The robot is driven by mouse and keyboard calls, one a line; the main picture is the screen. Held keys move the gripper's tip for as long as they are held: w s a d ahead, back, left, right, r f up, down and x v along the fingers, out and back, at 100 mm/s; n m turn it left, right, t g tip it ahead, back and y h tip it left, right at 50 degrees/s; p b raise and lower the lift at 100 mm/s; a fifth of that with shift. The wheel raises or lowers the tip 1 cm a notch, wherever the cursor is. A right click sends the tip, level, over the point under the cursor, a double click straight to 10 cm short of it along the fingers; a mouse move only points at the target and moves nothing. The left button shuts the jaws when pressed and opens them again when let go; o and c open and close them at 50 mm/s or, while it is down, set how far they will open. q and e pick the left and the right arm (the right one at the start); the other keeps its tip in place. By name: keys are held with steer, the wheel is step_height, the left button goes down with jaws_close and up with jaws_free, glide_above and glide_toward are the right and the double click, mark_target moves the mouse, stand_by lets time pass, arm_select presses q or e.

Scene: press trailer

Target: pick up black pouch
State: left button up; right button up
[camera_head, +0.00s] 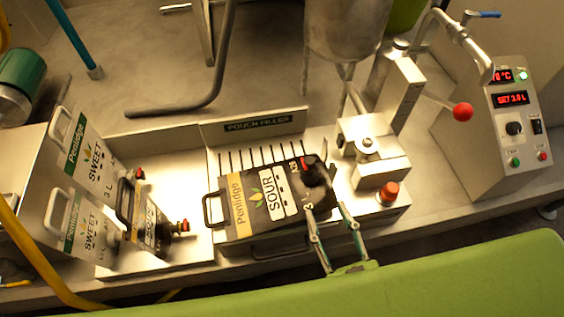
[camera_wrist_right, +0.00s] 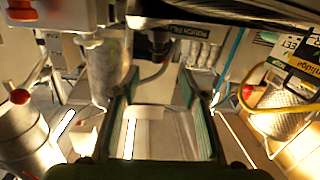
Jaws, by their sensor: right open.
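A black pouch (camera_head: 265,200) with a yellow-and-white "Penlidge SOUR" label lies on the slotted grate of the pouch filler in the head view. Its handle is at its left end and a red cap is near its upper right corner. My right gripper (camera_head: 327,210) is at the pouch's lower right corner, its two thin green-grey fingers spread apart. The left finger's tip overlaps the pouch's edge in the picture; I cannot tell if it touches. In the right wrist view, the open fingers (camera_wrist_right: 157,75) have nothing clearly held between them. My left gripper is not in view.
A second, smaller-looking black pouch (camera_head: 146,222) stands at the left beside white SWEET pouches (camera_head: 90,155). Right of the grate are a metal block (camera_head: 372,150), a red button (camera_head: 388,192) and a control box (camera_head: 500,125). A steel tank (camera_head: 345,25) hangs above.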

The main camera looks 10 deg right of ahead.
mark_target(311, 166)
steer(key=w, duration=0.2)
steer(key=w+r+p, duration=0.1)
steer(key=w, duration=0.2)
steer(key=w+p, duration=0.1)
steer(key=w, duration=0.2)
steer(key=shift+w+a+r, duration=0.1)
steer(key=shift+a+r, duration=0.15)
steer(key=shift+a, duration=0.1)
steer(key=shift+w+r+p, duration=0.25)
steer(key=shift+w+p, duration=0.15)
steer(key=w, duration=0.1)
steer(key=w+p, duration=0.1)
steer(key=w, duration=0.1)
steer(key=shift+w+a, duration=0.2)
steer(key=shift+w, duration=0.1)
steer(key=shift+w+f, duration=0.2)
steer(key=shift+w, duration=0.2)
steer(key=shift+s, duration=0.15)
jaws_close()
